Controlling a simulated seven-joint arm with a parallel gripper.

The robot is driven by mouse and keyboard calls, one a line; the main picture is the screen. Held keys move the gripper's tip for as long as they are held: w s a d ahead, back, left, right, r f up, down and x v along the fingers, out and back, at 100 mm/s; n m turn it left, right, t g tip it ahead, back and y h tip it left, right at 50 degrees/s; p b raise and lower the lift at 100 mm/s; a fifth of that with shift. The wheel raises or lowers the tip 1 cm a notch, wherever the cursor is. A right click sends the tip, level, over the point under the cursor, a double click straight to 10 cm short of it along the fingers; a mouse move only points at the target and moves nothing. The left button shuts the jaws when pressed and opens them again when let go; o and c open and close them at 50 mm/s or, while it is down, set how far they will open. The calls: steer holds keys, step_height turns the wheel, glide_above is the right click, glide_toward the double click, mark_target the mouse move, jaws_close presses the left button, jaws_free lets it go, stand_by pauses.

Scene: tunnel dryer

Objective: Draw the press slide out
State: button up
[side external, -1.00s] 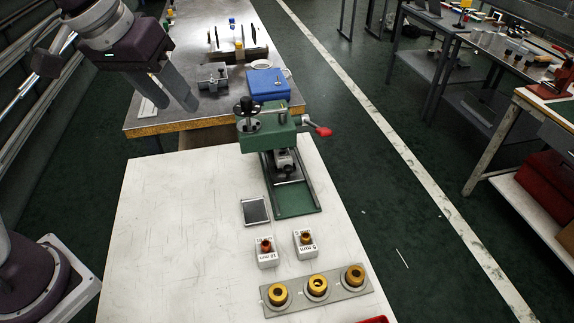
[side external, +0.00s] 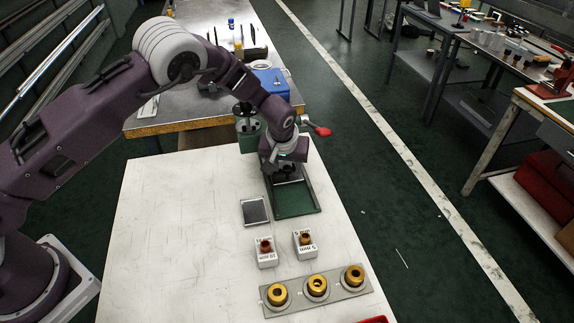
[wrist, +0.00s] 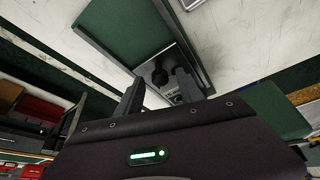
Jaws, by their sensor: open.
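The green press (side external: 248,139) stands at the far edge of the white table, mostly hidden behind my arm in the side view. Its red-tipped lever (side external: 321,131) sticks out to the right. The press base is a green tray with dark rails (side external: 296,203), reaching toward the front. In the wrist view the slide (wrist: 172,72) shows as a grey plate with a dark round knob (wrist: 159,74). My gripper (wrist: 158,88) is open, its two fingers apart on either side of the knob area. I cannot tell whether they touch it. In the side view, my gripper (side external: 281,172) is down over the slide.
A dark square pad (side external: 255,211) lies left of the press tray. Two white blocks (side external: 267,255) (side external: 306,244) hold small copper-coloured pieces. A grey plate (side external: 342,296) with three brass rings lies in front. The table's left part is clear.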

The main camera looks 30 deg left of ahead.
steer(key=shift+c, duration=0.5)
jaws_close()
stand_by(1.0)
